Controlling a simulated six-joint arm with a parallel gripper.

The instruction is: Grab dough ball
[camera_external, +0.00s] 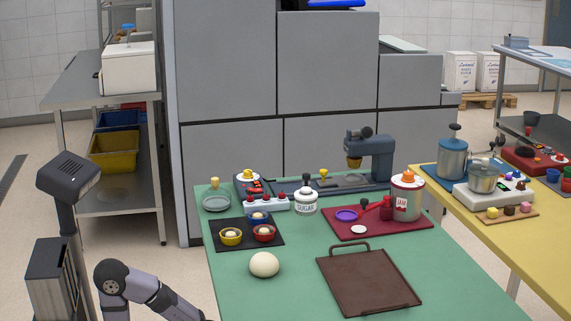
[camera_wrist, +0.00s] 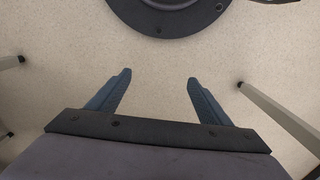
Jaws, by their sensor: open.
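A pale round dough ball (camera_external: 264,265) sits on the green table (camera_external: 232,296) near its left side, in front of the black mat. In the external view my arm shows at the lower left, and its gripper end is out of the frame. In the wrist view my gripper (camera_wrist: 157,80) is open, with two blue fingers wide apart and nothing between them. Below it are the bare floor and part of a dark round base. The dough ball is not in the wrist view.
A black mat (camera_external: 268,241) with small bowls lies behind the dough ball. A brown board with a handle (camera_external: 366,283) lies to its right. A red tray (camera_external: 408,236) holds a jam jar (camera_external: 406,200). A sugar jar (camera_external: 306,203) stands near the middle. Green surface around the ball is clear.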

